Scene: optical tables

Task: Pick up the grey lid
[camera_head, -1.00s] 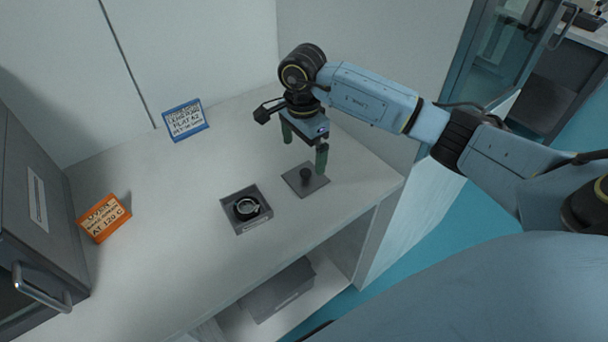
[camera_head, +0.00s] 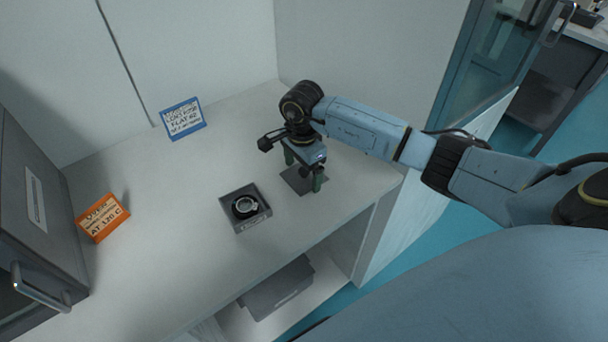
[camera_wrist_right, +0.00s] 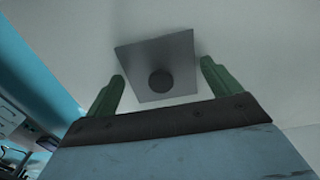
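The grey lid (camera_head: 294,181) is a flat square plate with a dark round knob, lying on the white bench top. In the right wrist view the lid (camera_wrist_right: 184,57) shows whole, with its knob (camera_wrist_right: 161,81) between the fingers. My right gripper (camera_head: 302,175) is low over the lid, with its green fingers apart on either side of the knob. In the right wrist view the gripper (camera_wrist_right: 162,82) is open with gaps on both sides of the knob. In the head view the gripper hides part of the lid. My left gripper is not in view.
A grey open box (camera_head: 263,219) holding a dark ring-shaped part (camera_head: 245,206) sits left of the lid. A blue-framed sign (camera_head: 183,119) and an orange sign (camera_head: 102,217) stand farther left. A grey cabinet (camera_head: 40,210) is at the left edge. A wall rises behind.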

